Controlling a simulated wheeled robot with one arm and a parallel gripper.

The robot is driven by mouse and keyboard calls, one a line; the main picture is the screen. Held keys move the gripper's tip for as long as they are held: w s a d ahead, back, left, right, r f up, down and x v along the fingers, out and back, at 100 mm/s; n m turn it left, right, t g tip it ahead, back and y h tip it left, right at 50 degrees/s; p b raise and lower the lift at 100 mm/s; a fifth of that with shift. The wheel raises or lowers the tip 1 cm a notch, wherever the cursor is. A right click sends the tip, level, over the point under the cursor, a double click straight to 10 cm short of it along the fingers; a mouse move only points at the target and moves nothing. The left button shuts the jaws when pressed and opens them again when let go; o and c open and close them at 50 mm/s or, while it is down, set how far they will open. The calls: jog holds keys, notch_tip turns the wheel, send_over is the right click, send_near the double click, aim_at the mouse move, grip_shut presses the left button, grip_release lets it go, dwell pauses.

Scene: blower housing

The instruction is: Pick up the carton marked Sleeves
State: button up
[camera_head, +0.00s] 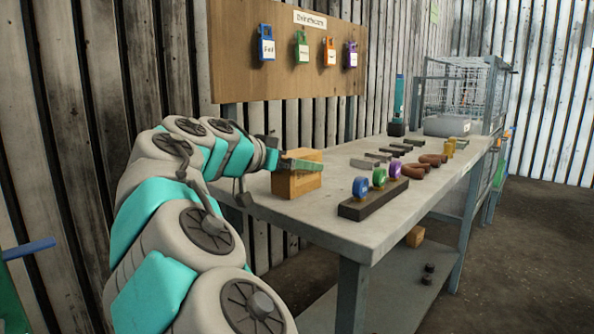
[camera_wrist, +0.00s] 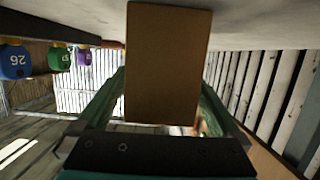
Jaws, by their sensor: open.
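A brown carton (camera_head: 298,182) stands on the near left part of the grey workbench (camera_head: 330,225). No marking on it can be read, so I cannot confirm that it is the Sleeves carton. My gripper (camera_head: 290,160) reaches it from the left, with a green finger across the carton's upper part. In the wrist view my gripper (camera_wrist: 165,82) is open, with one finger on each side of the carton (camera_wrist: 168,60). A gap shows beside the carton's lower part on each side. I cannot tell whether either finger touches it. The far finger is hidden in the head view.
A dark block with blue, green and purple round tags (camera_head: 361,187) stands right of the carton. Brown curved parts and grey bars lie behind it. A grey bin (camera_head: 447,126) and wire cage stand at the far end. A board with hanging tags (camera_head: 285,85) is behind the bench.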

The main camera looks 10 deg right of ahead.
jog(key=shift+c, duration=0.4)
grip_shut()
dwell(0.4)
